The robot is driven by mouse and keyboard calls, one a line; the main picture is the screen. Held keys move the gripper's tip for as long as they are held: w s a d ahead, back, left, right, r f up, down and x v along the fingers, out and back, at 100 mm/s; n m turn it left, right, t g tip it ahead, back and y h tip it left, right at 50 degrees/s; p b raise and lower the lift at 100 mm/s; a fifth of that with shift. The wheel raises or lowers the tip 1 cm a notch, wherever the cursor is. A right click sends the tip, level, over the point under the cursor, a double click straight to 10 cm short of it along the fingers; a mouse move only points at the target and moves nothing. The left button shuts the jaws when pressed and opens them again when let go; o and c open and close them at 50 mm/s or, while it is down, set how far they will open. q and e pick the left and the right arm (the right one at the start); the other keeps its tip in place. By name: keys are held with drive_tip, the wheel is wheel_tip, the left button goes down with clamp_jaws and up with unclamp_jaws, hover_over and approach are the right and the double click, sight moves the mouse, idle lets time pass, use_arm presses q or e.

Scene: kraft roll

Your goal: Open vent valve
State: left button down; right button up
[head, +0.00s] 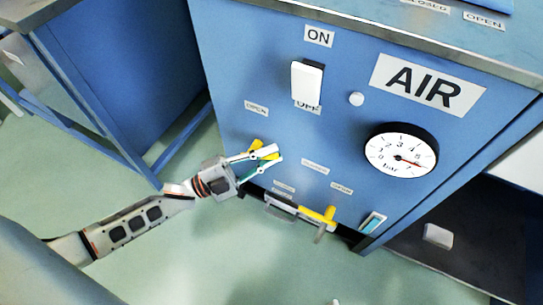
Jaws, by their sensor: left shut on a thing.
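A yellow valve handle (257,145) sits low on the left of the blue panel, below an OPEN label (256,108). My left gripper (272,156) reaches it from the left and is shut on it; the fingers cover part of the handle. A second yellow handle (328,213) sits lower right, near small labels and a grey metal fitting. The labels near the two handles are too small to read fully, so I cannot tell which one is named vent. My right gripper is not in view.
The panel (240,50) carries a white ON/OFF switch (306,82), a round white button (356,99), an AIR sign (428,84) and a bar gauge (400,152) with a red needle. A blue cabinet (120,70) stands at left. Green floor (190,255) is open below.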

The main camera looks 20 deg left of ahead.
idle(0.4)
use_arm(q)
drive_tip(key=c, duration=2.1)
unclamp_jaws()
drive_tip(key=shift+c, duration=0.2)
drive_tip(key=shift+o, duration=0.3)
drive_tip(key=v, duration=1.2)
